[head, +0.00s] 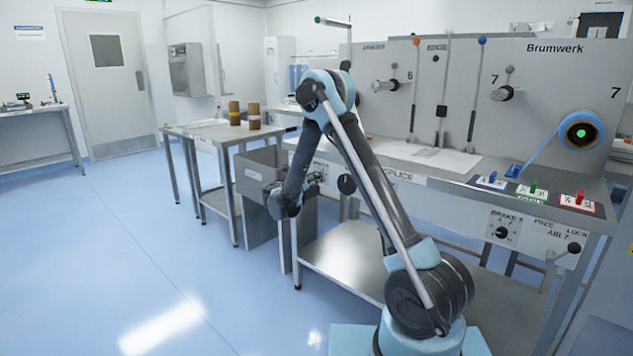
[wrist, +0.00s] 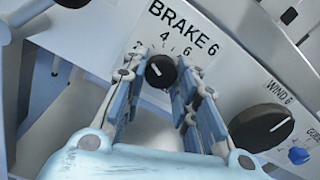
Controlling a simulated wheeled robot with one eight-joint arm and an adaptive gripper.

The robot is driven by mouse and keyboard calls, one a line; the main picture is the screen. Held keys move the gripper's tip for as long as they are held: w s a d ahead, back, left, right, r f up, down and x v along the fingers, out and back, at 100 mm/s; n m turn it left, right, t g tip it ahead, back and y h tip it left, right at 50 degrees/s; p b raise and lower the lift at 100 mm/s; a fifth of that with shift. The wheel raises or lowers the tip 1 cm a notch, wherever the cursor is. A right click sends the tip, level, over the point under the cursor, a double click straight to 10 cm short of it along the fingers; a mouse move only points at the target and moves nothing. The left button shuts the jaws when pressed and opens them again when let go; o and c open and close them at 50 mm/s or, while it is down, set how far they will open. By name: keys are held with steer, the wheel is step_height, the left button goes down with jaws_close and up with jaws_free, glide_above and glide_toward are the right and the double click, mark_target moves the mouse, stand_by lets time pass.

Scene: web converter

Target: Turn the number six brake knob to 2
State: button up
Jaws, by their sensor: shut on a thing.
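In the wrist view, the small black number six brake knob (wrist: 161,72) sits below the "BRAKE 6" label (wrist: 183,32) on a white panel. The 4 and 6 of its dial show; the lower-left part of the scale is mostly hidden by a finger. A pale mark shows on the knob's upper-left face. My gripper (wrist: 158,80) has its two blue-padded fingers on either side of the knob, shut on it. In the head view, my gripper (head: 314,180) is at the machine's front panel, and my arm hides the brake knob.
A larger black "WIND 6" knob (wrist: 262,127) stands right of the gripper, with a small blue knob (wrist: 299,155) beyond it. In the head view, a "BRAKE 7" knob (head: 502,233) is farther right. A grey bin (head: 262,172) stands left of the gripper. The blue floor at left is clear.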

steer(key=shift+d+n, duration=0.1)
steer(key=shift+n, duration=1.5)
steer(key=o, duration=1)
steer(key=shift+o, duration=0.2)
steer(key=v, duration=1.2)
steer(key=shift+f, duration=0.1)
